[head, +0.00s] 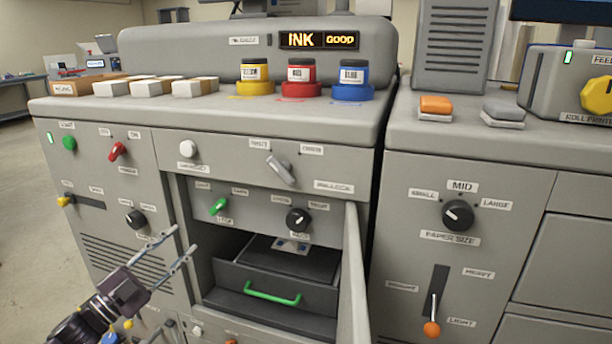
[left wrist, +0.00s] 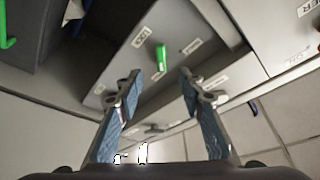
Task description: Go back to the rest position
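My left gripper (head: 182,256) is in front of the grey machine's lower left panel in the head view, left of the open compartment. Its two fingers are spread apart with nothing between them. In the left wrist view the same gripper (left wrist: 158,88) is open, with a small green lever (left wrist: 161,58) on a grey panel visible beyond the fingers. My right gripper is not seen in either view.
The machine's door (head: 353,280) stands open beside a dark drawer with a green handle (head: 272,294). Yellow, red and blue ink bottles (head: 301,80) stand on the machine top. A second grey cabinet (head: 470,270) stands at right. Open floor (head: 25,230) lies at left.

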